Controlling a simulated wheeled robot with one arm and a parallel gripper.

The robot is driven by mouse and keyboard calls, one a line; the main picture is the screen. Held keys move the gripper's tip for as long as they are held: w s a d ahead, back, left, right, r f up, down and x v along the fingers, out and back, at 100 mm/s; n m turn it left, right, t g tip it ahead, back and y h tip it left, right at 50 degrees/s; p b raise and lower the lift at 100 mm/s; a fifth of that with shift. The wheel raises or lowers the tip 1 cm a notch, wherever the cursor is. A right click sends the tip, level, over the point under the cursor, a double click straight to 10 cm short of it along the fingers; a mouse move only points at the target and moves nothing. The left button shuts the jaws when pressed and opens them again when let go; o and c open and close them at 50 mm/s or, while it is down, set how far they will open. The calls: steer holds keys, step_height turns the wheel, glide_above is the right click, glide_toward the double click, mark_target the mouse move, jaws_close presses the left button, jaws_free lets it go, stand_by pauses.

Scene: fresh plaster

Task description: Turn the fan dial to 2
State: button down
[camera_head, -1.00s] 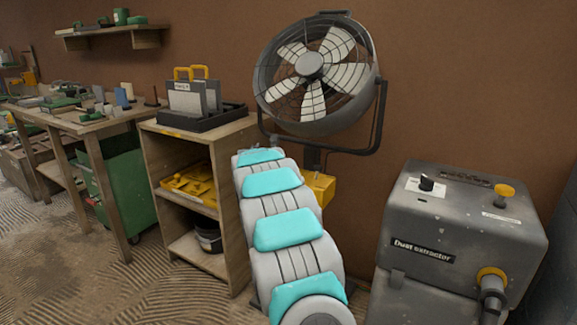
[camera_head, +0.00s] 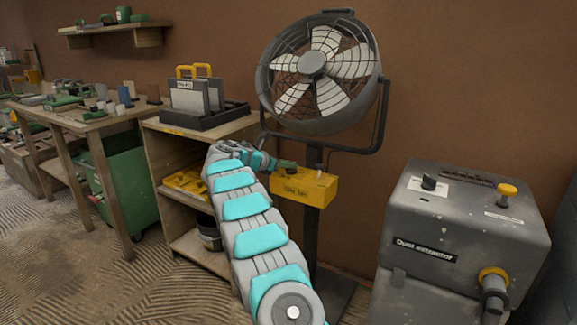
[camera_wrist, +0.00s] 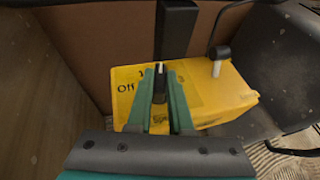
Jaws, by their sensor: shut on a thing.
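The fan (camera_head: 318,70) stands on a dark post against the brown wall. Its yellow control box (camera_head: 312,188) is on the post below the fan head, and also shows in the wrist view (camera_wrist: 215,90). In the wrist view, my gripper's green fingers (camera_wrist: 160,92) are shut on the dark fan dial (camera_wrist: 160,88), one finger on each side. The dial's white pointer mark points up in that picture. "Off" is printed to its left; the other marks are partly hidden or too small to read. In the head view my gripper (camera_head: 284,165) is at the box's top left.
A wooden shelf unit (camera_head: 165,160) with a dark tray of cases on top stands left of my arm. A grey dust extractor (camera_head: 450,225) with its own dark knob stands at right. A small white-tipped switch (camera_wrist: 217,68) sits on the box's right side in the wrist view.

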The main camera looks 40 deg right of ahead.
steer(key=shift+w+r+m+g, duration=0.1)
steer(key=shift+m+g, duration=0.4)
steer(key=shift+g, duration=0.1)
steer(key=shift+r, duration=0.15)
stand_by(0.3)
steer(key=c, duration=0.8)
jaws_free()
steer(key=shift+d, duration=0.1)
steer(key=shift+a, duration=0.6)
steer(key=v, duration=0.6)
steer(key=shift+a+r, duration=0.15)
steer(key=shift+a, duration=0.15)
